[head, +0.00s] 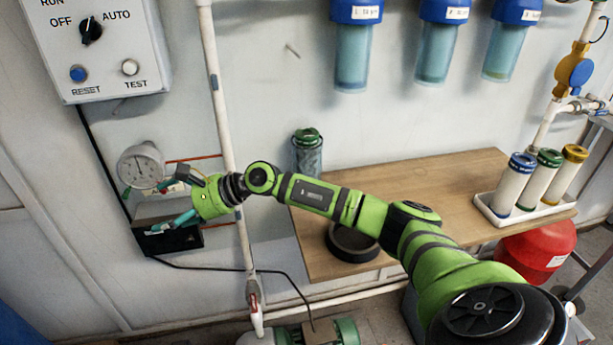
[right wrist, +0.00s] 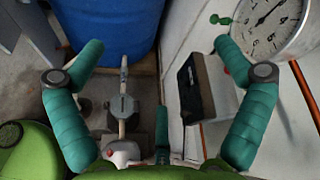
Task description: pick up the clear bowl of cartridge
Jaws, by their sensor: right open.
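A clear bowl (head: 308,160) with a green-topped cartridge in it stands upright at the back left edge of the wooden table. My right gripper (head: 160,207) is well to the left of it, by the wall gauge, with the pipe between them. The right wrist view shows the right gripper (right wrist: 160,52) with its teal fingers wide apart and nothing between them. The bowl is not in the right wrist view. My left gripper is not in view.
The wooden table (head: 400,190) bears a black ring (head: 352,243) and a white tray (head: 530,217) with three capped cartridges. Three blue-topped housings (head: 437,45) hang above. A vertical pipe (head: 218,100) and a gauge (head: 141,165) are near my right gripper. A blue barrel (right wrist: 115,25) stands beyond.

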